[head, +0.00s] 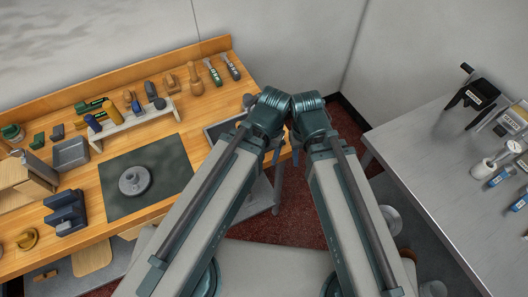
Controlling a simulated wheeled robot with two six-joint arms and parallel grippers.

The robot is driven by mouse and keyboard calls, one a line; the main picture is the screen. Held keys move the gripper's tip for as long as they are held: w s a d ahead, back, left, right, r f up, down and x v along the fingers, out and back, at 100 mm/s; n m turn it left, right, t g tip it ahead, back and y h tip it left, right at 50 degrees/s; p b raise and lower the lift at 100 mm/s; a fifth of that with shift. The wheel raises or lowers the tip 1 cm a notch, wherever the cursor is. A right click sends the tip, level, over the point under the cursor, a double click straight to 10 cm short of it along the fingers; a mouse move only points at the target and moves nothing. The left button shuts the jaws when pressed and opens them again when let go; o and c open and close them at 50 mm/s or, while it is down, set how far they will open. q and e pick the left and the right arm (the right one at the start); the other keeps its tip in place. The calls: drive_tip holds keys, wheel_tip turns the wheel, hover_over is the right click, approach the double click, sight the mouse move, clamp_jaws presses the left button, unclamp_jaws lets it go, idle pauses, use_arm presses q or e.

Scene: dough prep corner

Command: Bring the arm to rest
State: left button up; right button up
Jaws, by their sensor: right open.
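Both my arms reach forward from the bottom edge, and their elbow ends come close together in the middle of the head view. My right gripper (286,152) shows only in small part between the two arms, as dark finger shapes over the floor by the wooden bench's right end. It is open, and I see nothing between its fingers. My left gripper is hidden behind the arm links.
The wooden bench (95,242) at left holds a dark mat (175,165) with a grey round piece (134,181), a rack (140,122) and several tools. A grey table (425,150) with devices stands at right. Dark red floor (310,195) lies between.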

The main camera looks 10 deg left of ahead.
drive_tip(key=shift+f, duration=0.1)
wheel_tip(320, 180, down, 7)
drive_tip(key=b, duration=0.7)
